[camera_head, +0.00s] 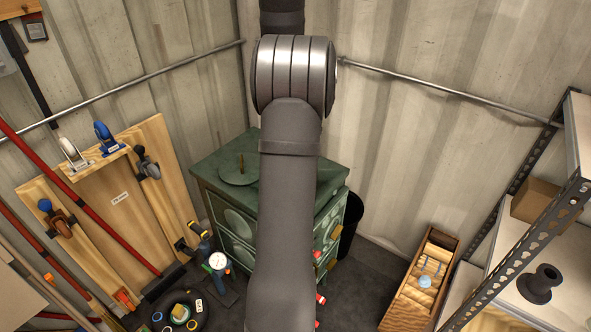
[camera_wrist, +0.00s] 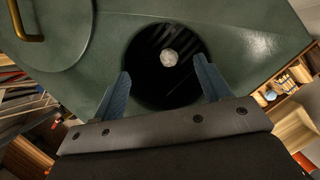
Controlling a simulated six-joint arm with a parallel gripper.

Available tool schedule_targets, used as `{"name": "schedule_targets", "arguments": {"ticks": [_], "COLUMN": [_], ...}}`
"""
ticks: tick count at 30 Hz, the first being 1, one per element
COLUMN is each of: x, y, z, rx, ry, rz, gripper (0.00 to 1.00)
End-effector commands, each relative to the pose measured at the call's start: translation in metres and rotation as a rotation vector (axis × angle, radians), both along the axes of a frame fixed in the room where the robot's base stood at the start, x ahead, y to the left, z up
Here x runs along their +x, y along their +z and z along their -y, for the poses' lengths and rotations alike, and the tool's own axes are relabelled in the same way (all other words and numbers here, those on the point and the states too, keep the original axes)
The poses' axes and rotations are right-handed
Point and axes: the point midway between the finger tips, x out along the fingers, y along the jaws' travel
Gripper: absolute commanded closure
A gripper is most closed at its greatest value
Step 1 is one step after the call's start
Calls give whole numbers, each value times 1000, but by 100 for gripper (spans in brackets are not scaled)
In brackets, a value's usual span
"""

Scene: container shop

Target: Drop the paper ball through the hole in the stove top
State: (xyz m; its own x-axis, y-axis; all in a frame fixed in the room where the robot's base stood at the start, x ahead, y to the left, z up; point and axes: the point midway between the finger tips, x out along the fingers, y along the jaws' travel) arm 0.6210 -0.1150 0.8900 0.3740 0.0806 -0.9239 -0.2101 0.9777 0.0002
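The green stove (camera_head: 210,168) stands in the back corner, partly hidden behind my arm. Its round lid (camera_head: 237,174) with an upright brass handle lies on the top, left of my arm. In the wrist view, the stove top (camera_wrist: 240,40) has a round dark hole (camera_wrist: 140,72), and the lid (camera_wrist: 50,45) lies left of it. The crumpled whitish paper ball (camera_wrist: 169,58) shows inside the hole's outline, small and clear of both fingers; its depth is hard to tell. My gripper (camera_wrist: 163,75) is open above the hole, its two blue fingers apart. The head view hides it.
A wooden tool board (camera_head: 120,200) leans on the left wall. A black round tray (camera_head: 190,310) with small items is on the floor. A wooden crate (camera_head: 425,285) and metal shelving (camera_head: 540,225) stand at the right.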

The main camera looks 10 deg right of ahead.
Motion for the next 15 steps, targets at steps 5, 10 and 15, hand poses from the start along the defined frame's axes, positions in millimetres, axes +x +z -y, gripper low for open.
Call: {"name": "schedule_targets", "arguments": {"ticks": [5,10,15], "x": [0,-3,-13], "y": [0,10,37], "z": [0,1,4], "rx": [0,0,-2], "ry": [0,0,0], "rz": [0,2,6], "gripper": [30,30,30]}}
